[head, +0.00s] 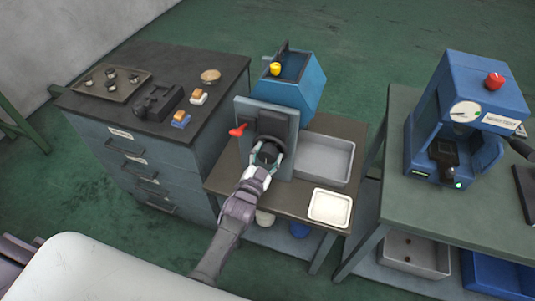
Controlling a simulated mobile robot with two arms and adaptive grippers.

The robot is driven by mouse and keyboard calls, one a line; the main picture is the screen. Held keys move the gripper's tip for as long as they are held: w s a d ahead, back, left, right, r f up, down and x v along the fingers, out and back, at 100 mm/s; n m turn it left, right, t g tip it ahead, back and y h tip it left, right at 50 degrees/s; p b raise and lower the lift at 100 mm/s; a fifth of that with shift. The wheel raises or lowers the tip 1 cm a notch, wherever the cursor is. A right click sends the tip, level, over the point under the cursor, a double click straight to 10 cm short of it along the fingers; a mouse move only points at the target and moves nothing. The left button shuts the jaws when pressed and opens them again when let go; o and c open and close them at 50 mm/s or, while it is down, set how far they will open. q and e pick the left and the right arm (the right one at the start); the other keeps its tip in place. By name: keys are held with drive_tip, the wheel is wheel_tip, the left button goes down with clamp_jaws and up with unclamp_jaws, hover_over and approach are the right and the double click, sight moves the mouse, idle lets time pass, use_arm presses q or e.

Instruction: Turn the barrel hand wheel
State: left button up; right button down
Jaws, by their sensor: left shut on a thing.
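The barrel hand wheel (268,143) is a dark round wheel on the front of a grey upright plate (245,113), part of the blue heading machine (297,88) on the middle bench. My left gripper (266,158) reaches up to the wheel from below and is shut on it, its light fingers at the wheel's lower part. The gripper and wrist hide some of the wheel. A red handle (237,131) sticks out at the plate's left side. My right gripper is not in view.
Right of the wheel are a grey bin (324,158) and a white tray (330,207). At left, a drawer cabinet (150,165) bears a parts tray and small tools. At right, a blue testing machine (465,115) stands on a green table (400,215). Green floor lies behind.

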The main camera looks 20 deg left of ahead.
use_arm(q)
drive_tip(key=o, duration=1.2)
drive_tip(key=s, duration=1.2)
drive_tip(key=shift+a, duration=0.35)
